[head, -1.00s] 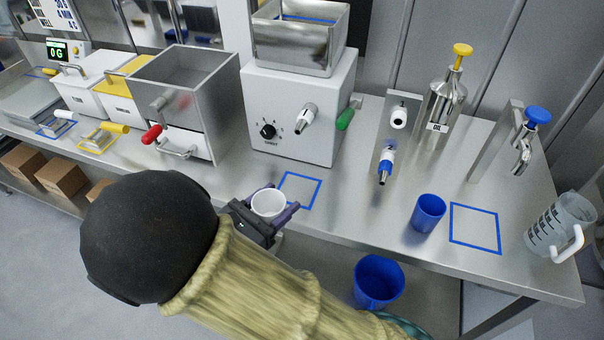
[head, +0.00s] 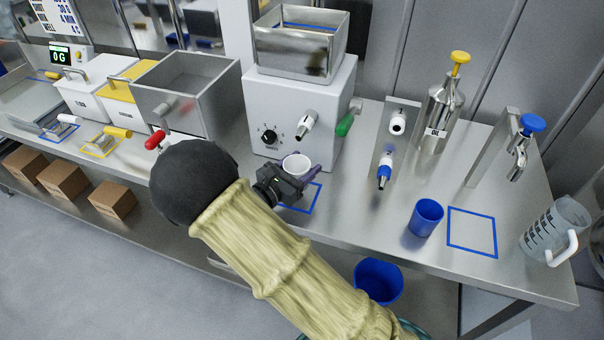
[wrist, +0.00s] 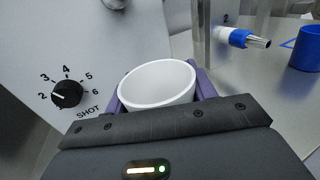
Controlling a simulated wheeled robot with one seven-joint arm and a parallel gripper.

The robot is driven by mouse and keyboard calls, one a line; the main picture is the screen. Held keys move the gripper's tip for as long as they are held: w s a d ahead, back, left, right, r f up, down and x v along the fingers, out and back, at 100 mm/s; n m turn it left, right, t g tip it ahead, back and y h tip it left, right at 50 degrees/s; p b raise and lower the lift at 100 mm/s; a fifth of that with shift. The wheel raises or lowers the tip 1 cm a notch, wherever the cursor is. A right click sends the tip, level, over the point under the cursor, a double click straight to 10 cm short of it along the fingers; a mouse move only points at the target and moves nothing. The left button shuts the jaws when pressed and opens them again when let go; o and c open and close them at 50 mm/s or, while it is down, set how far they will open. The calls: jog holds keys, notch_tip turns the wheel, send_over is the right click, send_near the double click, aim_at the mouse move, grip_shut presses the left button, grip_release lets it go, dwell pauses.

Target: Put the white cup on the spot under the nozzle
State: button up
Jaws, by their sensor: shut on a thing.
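The white cup (head: 296,166) is upright between the fingers of my gripper (head: 298,174), which is shut on it. In the wrist view the cup (wrist: 157,84) shows its open, empty-looking mouth between the purple fingers. The white dispenser machine (head: 285,105) with a dial stands just behind. Its metal nozzle (head: 306,125) points down toward the front, above and behind the cup in the head view. A blue square outline (head: 312,203) on the counter lies under the nozzle area, partly hidden by my gripper. The cup appears held above the counter near this square.
A blue cup (head: 426,217) stands right of centre beside another blue square outline (head: 472,232). A blue-tipped nozzle (head: 384,172) and a green handle (head: 345,124) are to the right of the machine. A measuring jug (head: 553,230) stands at the far right. A red handle (head: 155,140) is at left.

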jog(key=shift+d, duration=0.1)
notch_tip(320, 180, down, 4)
jog(key=shift+w+r+p, duration=0.15)
jog(key=shift+r+p, duration=0.1)
jog(key=shift+p, duration=0.05)
jog(key=shift+d+f, duration=0.15)
jog(key=shift+f, duration=0.05)
jog(key=shift+f, duration=0.2)
jog(key=o, duration=1)
jog(key=shift+c, duration=0.2)
